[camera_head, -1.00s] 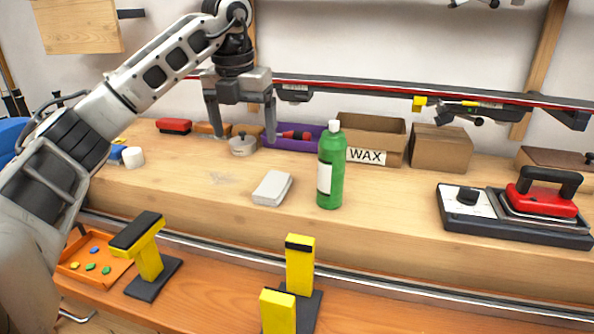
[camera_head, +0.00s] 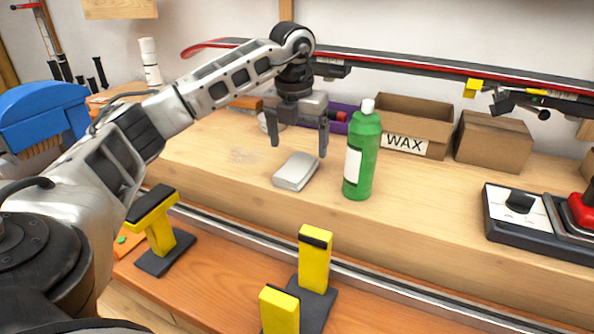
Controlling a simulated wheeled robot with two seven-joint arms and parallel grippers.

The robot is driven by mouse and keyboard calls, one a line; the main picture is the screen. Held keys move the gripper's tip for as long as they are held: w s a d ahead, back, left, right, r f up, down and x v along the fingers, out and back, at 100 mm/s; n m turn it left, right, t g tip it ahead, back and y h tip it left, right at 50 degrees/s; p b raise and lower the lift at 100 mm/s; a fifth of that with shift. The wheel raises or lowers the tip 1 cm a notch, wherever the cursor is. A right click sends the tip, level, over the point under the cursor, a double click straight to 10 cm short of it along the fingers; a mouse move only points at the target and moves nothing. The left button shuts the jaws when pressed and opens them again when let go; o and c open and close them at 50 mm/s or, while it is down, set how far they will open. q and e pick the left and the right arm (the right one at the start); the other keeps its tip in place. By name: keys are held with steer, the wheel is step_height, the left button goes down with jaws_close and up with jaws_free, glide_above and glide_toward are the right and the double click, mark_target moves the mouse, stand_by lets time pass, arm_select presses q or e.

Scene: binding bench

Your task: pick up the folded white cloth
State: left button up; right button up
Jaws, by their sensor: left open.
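The folded white cloth (camera_head: 296,172) lies flat on the wooden bench, left of the green bottle. My left gripper (camera_head: 299,150) is open and empty, with its fingers pointing down. In the head view its fingertips appear just above and behind the cloth, one towards each side of it. I cannot tell the exact height of the fingertips over the bench. My right gripper is not in view.
A green bottle (camera_head: 362,160) stands close to the cloth's right. Behind are an open WAX box (camera_head: 418,112), a closed carton (camera_head: 492,140) and a purple bin (camera_head: 344,127). Yellow-and-black supports (camera_head: 315,262) stand in front. Bare bench lies left of the cloth.

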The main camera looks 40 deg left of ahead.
mark_target(297, 165)
arm_select(q)
step_height(297, 165, down, 5)
steer(key=shift+a+f, duration=0.1)
steer(key=shift+a, duration=0.05)
steer(key=c, duration=1.1)
steer(key=shift+o, duration=0.2)
steer(key=shift+r, duration=0.2)
steer(key=shift+r, duration=0.3)
step_height(297, 165, up, 2)
steer(key=shift+r, duration=0.1)
steer(key=s+r, duration=0.1)
steer(key=s+a+r, duration=0.1)
steer(key=r, duration=0.1)
steer(key=s+r, duration=0.2)
steer(key=shift+a+b, duration=0.3)
steer(key=s+a+r+b, duration=0.1)
steer(key=s+a+r, duration=0.2)
steer(key=s, duration=0.6)
step_height(297, 165, up, 2)
steer(key=shift+s, duration=0.15)
steer(key=shift+a, duration=0.1)
